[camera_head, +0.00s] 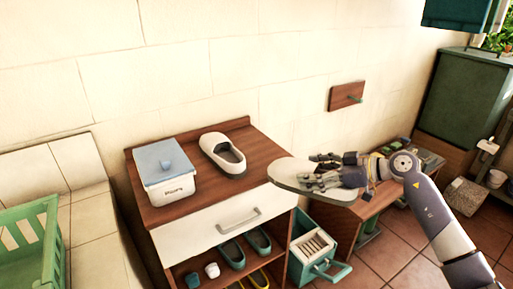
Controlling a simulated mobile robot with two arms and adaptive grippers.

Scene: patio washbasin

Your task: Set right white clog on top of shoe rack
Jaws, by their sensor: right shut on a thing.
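The shoe rack (262,150) has a brown wooden top, a white drawer front and open shelves below. One white clog (222,153) with a dark inside sits on the rack's top, right of a lidded box. My right gripper (318,179) comes in from the right and is shut on a second pale clog (290,172). That clog shows as a flat, rounded, greyish-white shape, held in the air just off the rack's right end. Its opening is hidden from view. My left gripper is not in view.
A white box with a blue-grey lid (165,172) takes the top's left side. The wood right of the standing clog is bare. Teal shoes (232,253) sit on the shelf below. A teal crate (314,246) stands at right. A wall board with a peg (346,96) is behind.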

